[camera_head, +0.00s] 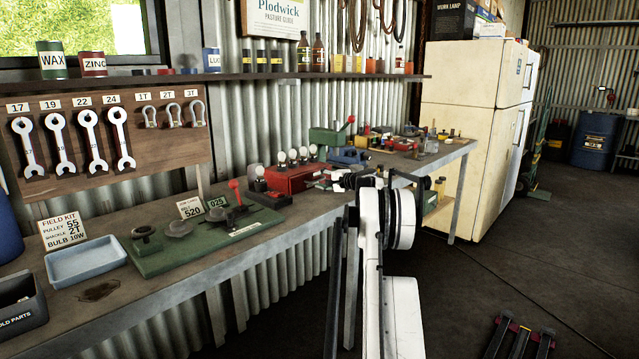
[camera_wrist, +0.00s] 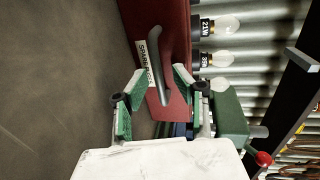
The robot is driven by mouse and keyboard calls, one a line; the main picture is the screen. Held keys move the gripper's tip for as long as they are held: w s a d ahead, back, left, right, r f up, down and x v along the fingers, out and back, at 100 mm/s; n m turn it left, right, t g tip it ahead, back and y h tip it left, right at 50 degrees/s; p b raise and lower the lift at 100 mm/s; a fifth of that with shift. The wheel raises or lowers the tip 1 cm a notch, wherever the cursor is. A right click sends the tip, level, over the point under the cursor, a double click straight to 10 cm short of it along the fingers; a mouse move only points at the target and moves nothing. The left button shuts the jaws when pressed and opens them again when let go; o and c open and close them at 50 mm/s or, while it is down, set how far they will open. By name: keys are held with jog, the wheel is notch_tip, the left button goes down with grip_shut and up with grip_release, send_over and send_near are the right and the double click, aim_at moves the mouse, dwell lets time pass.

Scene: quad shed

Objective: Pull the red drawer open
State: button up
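The red drawer unit (camera_head: 291,180) sits on the workbench, with several white bulbs along its top. In the wrist view its red front (camera_wrist: 175,20) carries a white label and a dark grey bar handle (camera_wrist: 156,62). My gripper (camera_wrist: 160,73) is open, with its green-padded fingertips on either side of the handle. A gap shows between the fingers; I cannot tell whether either tip touches the handle. The drawer looks shut. In the head view my gripper (camera_head: 342,181) is at the right end of the red unit, and my arm hides part of the bench there.
The workbench (camera_head: 190,268) holds a green test board (camera_head: 205,240) left of the unit and a blue tray (camera_head: 87,262) further left. A green-and-red tool (camera_head: 330,137) and a blue vise (camera_head: 347,156) stand behind. The floor right of my arm is largely clear.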

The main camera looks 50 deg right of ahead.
jog(key=shift+w, duration=0.2)
grip_shut()
dwell(0.4)
